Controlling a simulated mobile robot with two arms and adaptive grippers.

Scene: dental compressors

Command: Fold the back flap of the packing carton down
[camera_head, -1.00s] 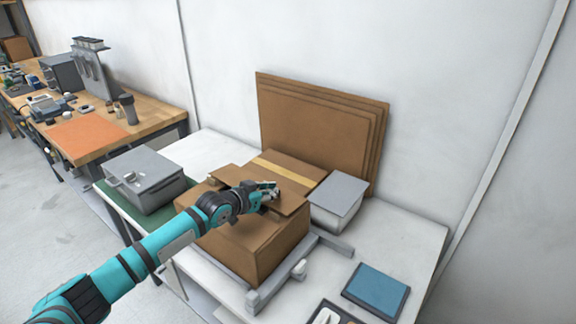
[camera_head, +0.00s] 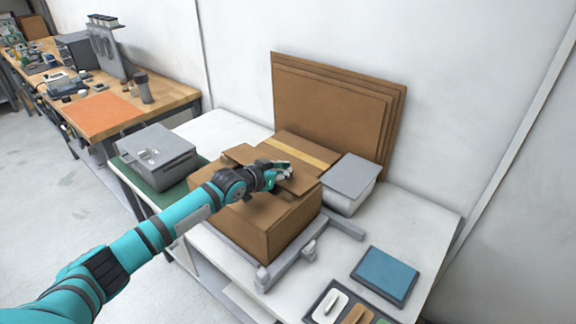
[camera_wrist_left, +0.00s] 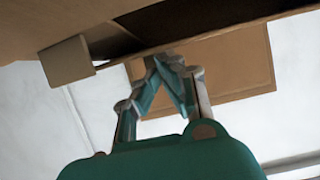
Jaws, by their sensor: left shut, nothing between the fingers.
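The brown packing carton (camera_head: 260,226) stands on the white table. A brown panel with a yellow strip (camera_head: 300,151) lies at its rear; I cannot tell whether this is the back flap. Another brown flap (camera_head: 238,154) shows at the left of the top. My left gripper (camera_head: 287,169) is over the carton's top, its fingers shut and empty. The arm hides part of the top and the near edge. In the left wrist view the shut fingertips (camera_wrist_left: 160,58) are close below a brown cardboard edge, with a brown panel (camera_wrist_left: 238,65) beyond. Contact is unclear. My right gripper is out of view.
A grey-lidded box (camera_head: 349,180) stands close at the carton's right. A grey metal case (camera_head: 158,156) is at the left on a green mat. Flat cardboard sheets (camera_head: 335,108) lean on the wall. A grey frame (camera_head: 290,265) borders the carton. A blue pad (camera_head: 385,275) lies front right.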

